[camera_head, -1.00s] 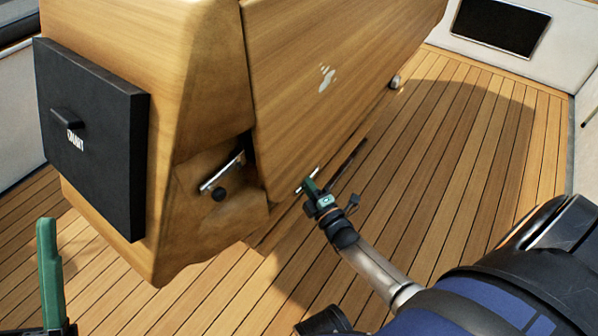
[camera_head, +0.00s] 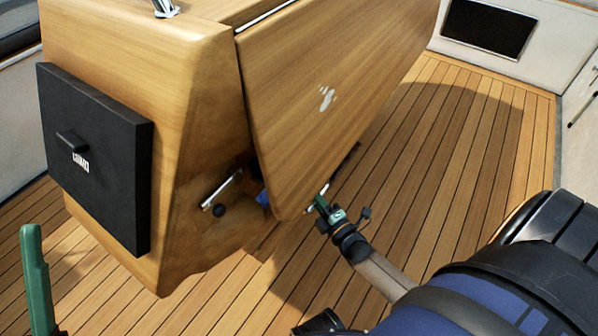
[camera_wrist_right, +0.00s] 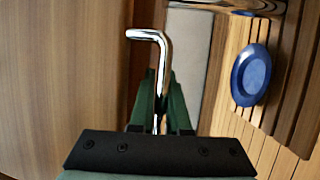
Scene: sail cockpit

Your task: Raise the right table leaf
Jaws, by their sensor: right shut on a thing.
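The right table leaf (camera_head: 335,110) is a wooden panel with a pale mark, on the right side of the wooden table body (camera_head: 150,60). It hangs steeply, its lower edge tilted out from the body. My right gripper (camera_head: 322,203) is at the leaf's lower edge. In the right wrist view its green fingers are shut on a bent chrome rod (camera_wrist_right: 150,36), beside a wooden surface (camera_wrist_right: 60,80). Whether the rod is fixed to the leaf is hidden. One green finger of my left gripper (camera_head: 36,275) shows at lower left; its opening cannot be judged.
A black box (camera_head: 95,160) sits on the table's near end, with a metal latch (camera_head: 220,188) beside it. A blue round thing (camera_wrist_right: 250,75) shows in the right wrist view. The planked floor (camera_head: 440,170) is clear to the right.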

